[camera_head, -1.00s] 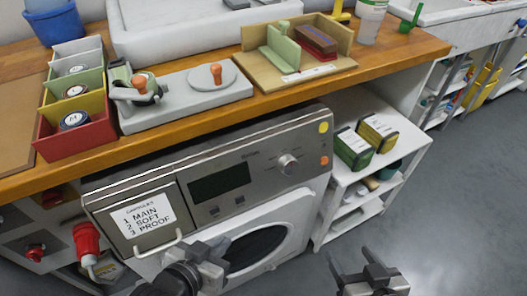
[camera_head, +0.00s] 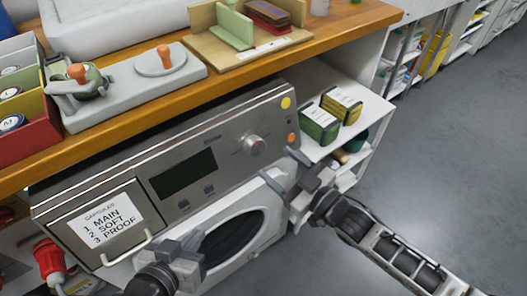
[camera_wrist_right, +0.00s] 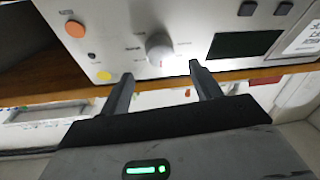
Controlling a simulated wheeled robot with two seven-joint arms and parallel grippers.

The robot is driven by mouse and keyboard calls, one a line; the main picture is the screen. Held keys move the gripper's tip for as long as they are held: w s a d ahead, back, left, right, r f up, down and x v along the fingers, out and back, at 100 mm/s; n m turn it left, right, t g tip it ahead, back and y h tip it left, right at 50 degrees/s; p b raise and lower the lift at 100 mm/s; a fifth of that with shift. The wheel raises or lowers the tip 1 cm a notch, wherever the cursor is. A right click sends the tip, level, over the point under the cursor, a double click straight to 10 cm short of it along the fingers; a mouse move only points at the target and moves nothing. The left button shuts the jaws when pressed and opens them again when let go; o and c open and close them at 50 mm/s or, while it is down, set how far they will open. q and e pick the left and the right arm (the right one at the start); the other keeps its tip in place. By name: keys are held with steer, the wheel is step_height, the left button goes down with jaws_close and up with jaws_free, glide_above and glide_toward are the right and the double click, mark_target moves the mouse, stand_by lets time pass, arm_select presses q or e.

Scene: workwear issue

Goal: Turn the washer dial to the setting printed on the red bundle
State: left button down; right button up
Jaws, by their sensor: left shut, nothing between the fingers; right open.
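The washer (camera_head: 120,175) has a silver round dial (camera_head: 254,145) on its front panel, right of a dark display (camera_head: 184,175). The dial also shows in the right wrist view (camera_wrist_right: 159,47), ahead of and between my open fingers, untouched; its printed marks are too blurred to read. My right gripper (camera_head: 283,168) is open and empty, just below and right of the dial. My left gripper (camera_head: 182,248) is shut and empty, low in front of the washer door. A red bundle (camera_head: 266,20) with a brown top lies in the wooden holder on the counter; no print on it is readable.
A label (camera_head: 100,221) on the drawer reads CAPSULES, 1 MAIN, 2 SOFT, 3 PROOF. Yellow and orange buttons sit right of the dial. Green (camera_head: 318,124) and yellow (camera_head: 343,105) bundles stand on the white shelf. Open floor (camera_head: 450,160) lies at the right.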

mark_target(259, 149)
steer(key=x, duration=0.6)
steer(key=shift+s, duration=0.1)
steer(key=c, duration=1)
